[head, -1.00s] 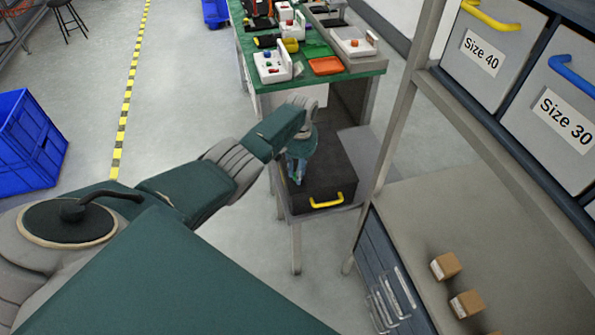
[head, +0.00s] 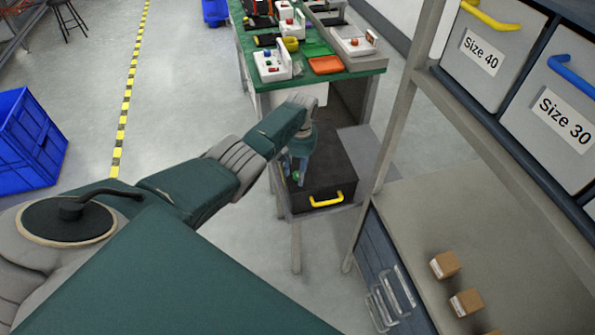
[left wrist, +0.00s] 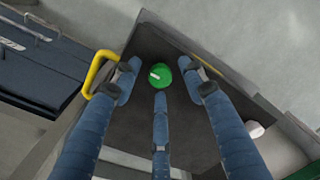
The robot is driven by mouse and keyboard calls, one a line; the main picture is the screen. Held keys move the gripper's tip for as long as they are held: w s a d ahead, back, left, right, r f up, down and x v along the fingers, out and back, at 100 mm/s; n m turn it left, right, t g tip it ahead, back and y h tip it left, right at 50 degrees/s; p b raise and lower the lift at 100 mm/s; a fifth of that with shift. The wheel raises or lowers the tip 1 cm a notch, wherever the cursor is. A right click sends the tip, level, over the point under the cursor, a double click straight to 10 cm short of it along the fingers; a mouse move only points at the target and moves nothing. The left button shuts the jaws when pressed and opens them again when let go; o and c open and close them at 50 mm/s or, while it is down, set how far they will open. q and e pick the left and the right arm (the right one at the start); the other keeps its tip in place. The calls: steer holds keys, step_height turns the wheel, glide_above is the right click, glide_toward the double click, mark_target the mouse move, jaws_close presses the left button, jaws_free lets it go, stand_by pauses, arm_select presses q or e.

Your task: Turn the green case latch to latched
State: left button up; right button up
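The green case latch (left wrist: 160,76) is a round green knob with a white mark, on top of the black case (head: 330,172). It also shows small in the head view (head: 296,175). The case has a yellow handle (head: 326,199) on its front. The fingers stand apart from the knob, as far as the left wrist view shows. My right gripper is out of view.
The case sits on a low stand beside the green workbench (head: 375,70), which holds several devices. A shelf rack stands at right, with boxes (head: 445,265) and labelled bins (head: 490,60). A blue crate (head: 28,140) stands on the open floor at left.

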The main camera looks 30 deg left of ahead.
arm_select(q)
steer(key=shift+r, duration=0.1)
step_height(320, 180, up, 12)
steer(key=shift+d, duration=0.2)
stand_by(0.4)
steer(key=shift+w, duration=0.1)
